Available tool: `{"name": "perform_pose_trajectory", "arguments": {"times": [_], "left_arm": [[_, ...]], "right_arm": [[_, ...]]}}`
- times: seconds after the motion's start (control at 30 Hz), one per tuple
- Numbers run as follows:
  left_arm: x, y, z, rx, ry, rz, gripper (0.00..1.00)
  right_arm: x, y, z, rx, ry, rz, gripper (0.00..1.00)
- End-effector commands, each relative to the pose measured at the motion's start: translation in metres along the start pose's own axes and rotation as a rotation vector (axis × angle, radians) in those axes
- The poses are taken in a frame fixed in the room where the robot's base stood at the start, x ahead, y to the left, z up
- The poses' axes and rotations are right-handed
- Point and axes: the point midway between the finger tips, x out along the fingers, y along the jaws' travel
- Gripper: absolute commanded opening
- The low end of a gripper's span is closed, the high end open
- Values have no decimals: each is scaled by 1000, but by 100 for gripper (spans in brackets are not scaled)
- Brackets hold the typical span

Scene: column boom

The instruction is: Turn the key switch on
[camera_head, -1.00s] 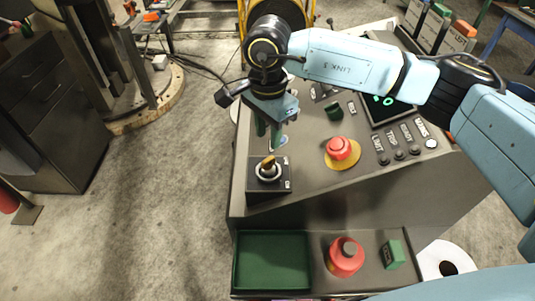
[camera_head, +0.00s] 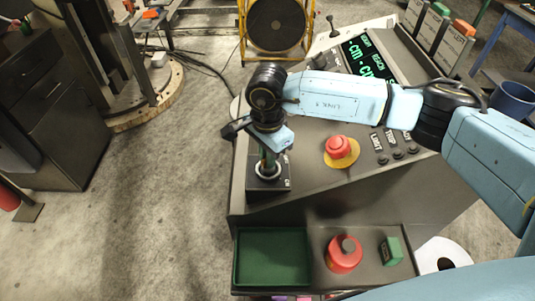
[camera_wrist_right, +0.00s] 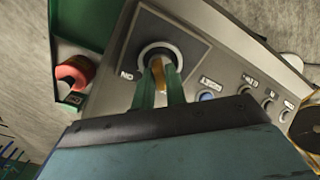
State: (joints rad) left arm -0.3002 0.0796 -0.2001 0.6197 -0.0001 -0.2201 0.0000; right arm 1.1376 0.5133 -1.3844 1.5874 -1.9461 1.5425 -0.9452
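The key switch (camera_head: 267,183) is a round metal ring on a dark plate at the left of the sloping console. Its brass key (camera_wrist_right: 159,72) stands in the ring in the right wrist view. My right gripper (camera_head: 267,165) points down over the switch and hides most of the key in the head view. In the right wrist view its two green fingers (camera_wrist_right: 161,82) lie either side of the key with a narrow gap. I cannot tell whether they press on it. A marking beside the ring reads "NO" in that view. My left gripper is not in view.
A red mushroom button (camera_head: 338,147) on a yellow disc sits right of the switch, with several small labelled buttons beyond. A lit display (camera_head: 367,55) is further back.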

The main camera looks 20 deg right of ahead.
Motion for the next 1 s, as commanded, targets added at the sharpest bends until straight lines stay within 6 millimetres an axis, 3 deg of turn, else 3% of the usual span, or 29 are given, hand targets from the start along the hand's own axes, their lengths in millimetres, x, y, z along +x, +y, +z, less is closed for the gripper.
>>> {"name": "perform_pose_trajectory", "arguments": {"times": [0.1, 0.53, 1.0], "left_arm": [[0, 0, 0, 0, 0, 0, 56], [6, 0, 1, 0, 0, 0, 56], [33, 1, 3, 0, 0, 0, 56]], "right_arm": [[0, 0, 0, 0, 0, 0, 0], [1, 0, 0, 58, 0, 0, 0], [2, -1, 0, 431, -1, -2, 0]]}}
